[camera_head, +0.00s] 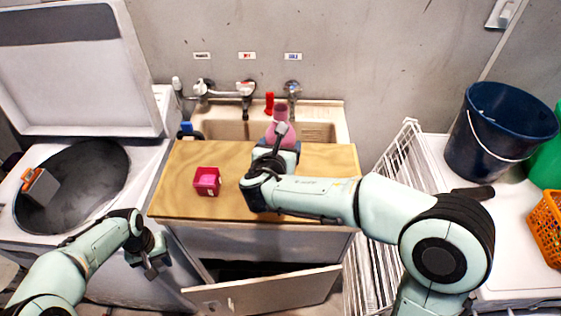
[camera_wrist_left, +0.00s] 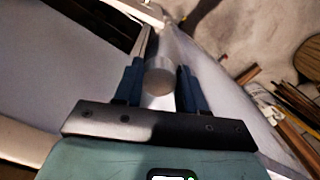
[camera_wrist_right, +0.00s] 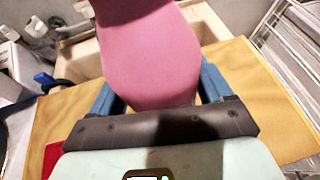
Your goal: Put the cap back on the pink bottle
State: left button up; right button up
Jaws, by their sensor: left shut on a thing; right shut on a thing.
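My left gripper (camera_head: 151,266) is low at the left, in front of the counter and away from the bottle. In the left wrist view it is shut on a small round grey piece (camera_wrist_left: 159,76), which looks like the cap.
A red box (camera_head: 207,181) sits on the wooden counter (camera_head: 180,200), left of my right gripper. A sink (camera_head: 230,130) with taps lies behind. Below, a cabinet door (camera_head: 265,292) hangs open. An open washer (camera_head: 75,185) is left; a white rack (camera_head: 405,150) and blue bucket (camera_head: 500,135) are right.

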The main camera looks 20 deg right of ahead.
jog(key=shift+r, duration=0.1)
pick_arm(q)
jog(key=shift+s+f+b, duration=0.15)
jog(key=shift+f+b, duration=0.35)
jog(key=shift+f, duration=0.15)
pick_arm(e)
notch_tip(320, 180, down, 6)
jog(key=shift+r, duration=0.15)
pick_arm(q)
jog(key=shift+f, duration=0.25)
pick_arm(e)
jog(key=o, duration=1.2)
jog(key=shift+f, duration=0.3)
jog(key=o, duration=0.3)
jog(key=shift+r, duration=0.1)
pick_arm(q)
jog(key=shift+r, duration=0.2)
